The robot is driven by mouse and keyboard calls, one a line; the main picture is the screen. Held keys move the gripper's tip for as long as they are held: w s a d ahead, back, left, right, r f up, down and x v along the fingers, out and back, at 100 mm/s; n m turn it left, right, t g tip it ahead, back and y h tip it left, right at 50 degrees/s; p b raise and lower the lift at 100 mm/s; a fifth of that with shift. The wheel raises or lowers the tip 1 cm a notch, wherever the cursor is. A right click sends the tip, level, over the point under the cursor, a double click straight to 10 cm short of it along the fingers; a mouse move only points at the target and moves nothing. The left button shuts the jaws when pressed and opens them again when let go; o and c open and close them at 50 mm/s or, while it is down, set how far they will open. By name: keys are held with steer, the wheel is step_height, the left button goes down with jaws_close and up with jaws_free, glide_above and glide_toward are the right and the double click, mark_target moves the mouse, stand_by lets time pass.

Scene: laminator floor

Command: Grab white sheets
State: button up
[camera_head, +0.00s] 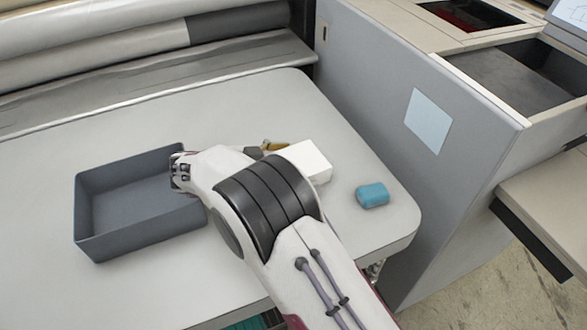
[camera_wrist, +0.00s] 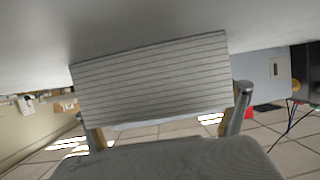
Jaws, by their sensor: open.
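The white sheets (camera_head: 310,160) form a thick block-like stack on the light grey table, just right of centre in the head view, partly hidden by my arm. In the wrist view the stack (camera_wrist: 150,80) fills the middle, with its layered edge lines facing the camera. My gripper (camera_wrist: 165,122) is open, with one finger near each side of the stack. In the head view only a small part of my gripper (camera_head: 270,146) shows behind my wrist, beside the stack. I cannot tell whether the fingers touch the sheets.
An empty dark grey tray (camera_head: 140,160) sits left of my arm on the table (camera_head: 250,110). A small blue block (camera_head: 372,195) lies right of the stack near the table edge. A grey machine cabinet (camera_head: 400,170) stands close on the right, and rollers (camera_head: 130,45) run along the back.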

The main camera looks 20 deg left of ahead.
steer(key=shift+c, duration=0.4)
steer(key=c, duration=1.6)
steer(key=shift+f, duration=0.1)
steer(key=shift+c, duration=0.2)
steer(key=shift+d, duration=0.1)
steer(key=shift+r, duration=5.2)
steer(key=shift+c, duration=0.2)
